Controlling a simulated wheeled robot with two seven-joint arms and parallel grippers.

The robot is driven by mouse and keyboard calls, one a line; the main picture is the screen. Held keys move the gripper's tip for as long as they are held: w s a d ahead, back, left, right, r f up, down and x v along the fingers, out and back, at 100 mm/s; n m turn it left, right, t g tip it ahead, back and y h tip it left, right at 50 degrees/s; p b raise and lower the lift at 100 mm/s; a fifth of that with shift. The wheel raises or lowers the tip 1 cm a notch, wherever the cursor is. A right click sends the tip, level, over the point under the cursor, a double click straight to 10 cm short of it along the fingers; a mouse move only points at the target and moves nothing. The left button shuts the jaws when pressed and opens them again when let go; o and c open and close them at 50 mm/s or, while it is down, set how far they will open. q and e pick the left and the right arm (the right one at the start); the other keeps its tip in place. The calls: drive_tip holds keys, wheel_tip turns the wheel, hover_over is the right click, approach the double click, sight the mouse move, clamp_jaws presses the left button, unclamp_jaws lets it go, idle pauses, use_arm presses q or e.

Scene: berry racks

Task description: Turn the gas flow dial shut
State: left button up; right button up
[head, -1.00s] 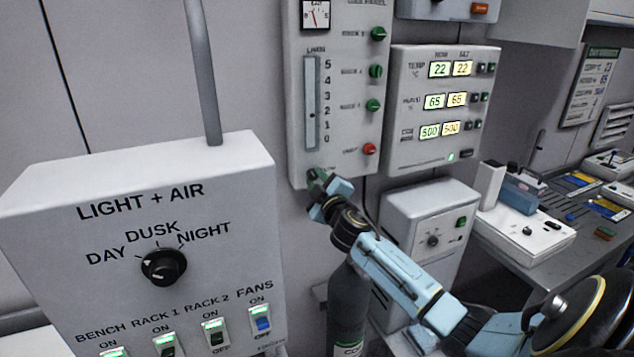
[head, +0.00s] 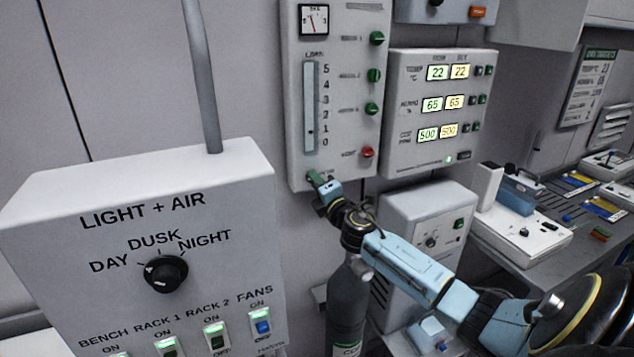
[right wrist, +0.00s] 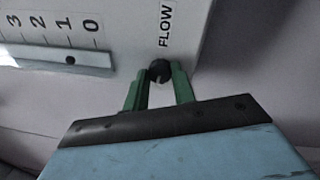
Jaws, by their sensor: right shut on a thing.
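The gas flow dial (right wrist: 159,70) is a small dark knob beside the word FLOW in the right wrist view. It sits at the lower edge of the tall gas panel (head: 340,130). My right gripper (right wrist: 160,77) has its green fingers on either side of the dial and is shut on it. In the head view the right gripper (head: 314,178) covers the dial. The flow gauge (head: 311,105) on the panel has a scale from 5 down to 0. My left gripper is not in view.
A LIGHT + AIR box (head: 150,240) with a black selector and lit switches stands at the front left. A readout panel (head: 436,110) is right of the gas panel. A dark gas cylinder (head: 346,300) stands below. A bench (head: 520,240) is at the right.

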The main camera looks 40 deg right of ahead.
drive_tip(key=n+p, duration=0.2)
drive_tip(key=n, duration=0.3)
drive_tip(key=n+y+p, duration=0.1)
drive_tip(key=n+p, duration=0.1)
drive_tip(key=n, duration=0.4)
drive_tip(key=shift+r+g, duration=0.2)
drive_tip(key=shift+g, duration=0.1)
drive_tip(key=shift+n, duration=0.3)
drive_tip(key=o, duration=1)
drive_tip(key=shift+v, duration=6.7)
